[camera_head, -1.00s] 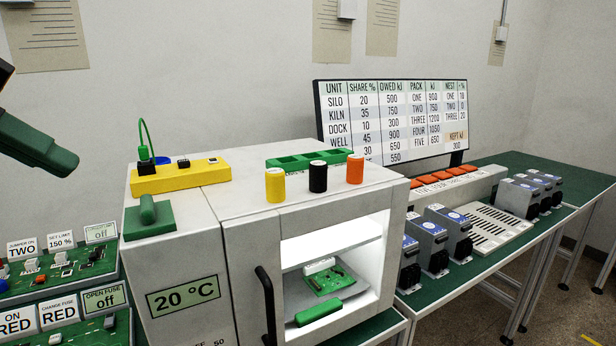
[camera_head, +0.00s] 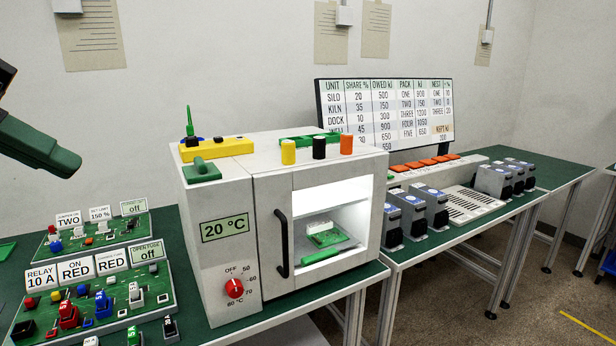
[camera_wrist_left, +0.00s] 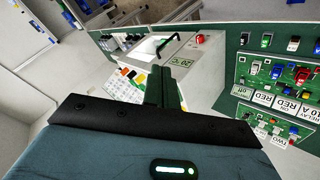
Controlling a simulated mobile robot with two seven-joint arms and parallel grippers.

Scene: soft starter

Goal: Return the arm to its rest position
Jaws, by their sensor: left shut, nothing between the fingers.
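My left gripper (camera_head: 38,145) comes in from the left edge in the head view, raised in the air above and left of the oven. Its green fingers are shut and hold nothing. In the left wrist view the closed fingers (camera_wrist_left: 163,88) point toward the grey oven and the tables. My right gripper is in neither view.
Grey modules (camera_head: 408,212) and a screen (camera_head: 385,110) are to the right. The air around the gripper is clear.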

